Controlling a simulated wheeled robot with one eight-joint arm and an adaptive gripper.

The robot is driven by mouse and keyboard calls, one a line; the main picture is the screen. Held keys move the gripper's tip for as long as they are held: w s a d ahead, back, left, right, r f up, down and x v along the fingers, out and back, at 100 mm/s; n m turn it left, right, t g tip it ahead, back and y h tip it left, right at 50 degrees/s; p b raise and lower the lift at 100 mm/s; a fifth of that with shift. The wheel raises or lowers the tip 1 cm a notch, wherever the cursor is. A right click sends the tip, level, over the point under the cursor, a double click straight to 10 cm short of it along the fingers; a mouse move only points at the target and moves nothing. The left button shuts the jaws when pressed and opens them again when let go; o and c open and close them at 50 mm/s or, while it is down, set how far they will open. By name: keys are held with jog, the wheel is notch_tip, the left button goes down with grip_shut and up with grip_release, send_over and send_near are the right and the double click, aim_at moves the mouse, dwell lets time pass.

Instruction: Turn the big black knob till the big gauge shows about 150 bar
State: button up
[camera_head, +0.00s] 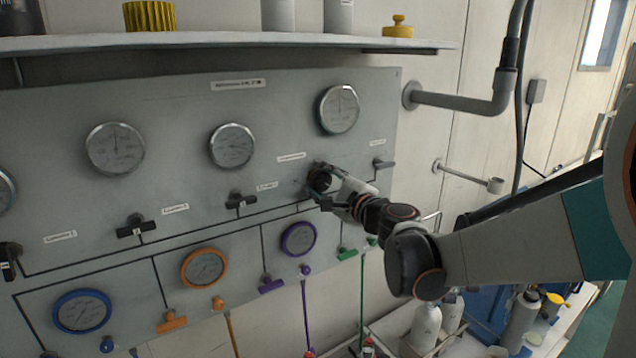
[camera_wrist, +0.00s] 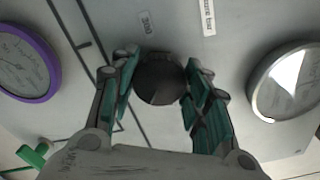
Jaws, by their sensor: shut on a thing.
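The big black knob (camera_head: 319,180) sits on the grey panel, below and left of the upper right gauge. My gripper (camera_head: 325,190) reaches it from the right and partly hides it. In the wrist view the knob (camera_wrist: 160,80) is a dark round disc between the two green-padded fingers of my gripper (camera_wrist: 160,88), which are shut on its sides. The big gauge is most likely the silver-rimmed upper right one (camera_head: 339,109); its reading is too small to tell. A silver-rimmed gauge (camera_wrist: 288,82) also shows at the right of the wrist view, its needle unreadable.
Other silver gauges (camera_head: 232,146) and black handles (camera_head: 241,201) lie left on the panel. Below are a purple-rimmed gauge (camera_head: 298,239), an orange one (camera_head: 204,268) and a blue one (camera_head: 82,312). A shelf (camera_head: 230,42) overhangs the panel. A grey pipe (camera_head: 455,102) juts out at right.

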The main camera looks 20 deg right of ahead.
jog(key=shift+f, duration=0.1)
dwell(0.3)
jog(key=o, duration=1.1)
jog(key=shift+c, duration=0.2)
jog(key=v, duration=0.7)
jog(key=shift+s, duration=0.3)
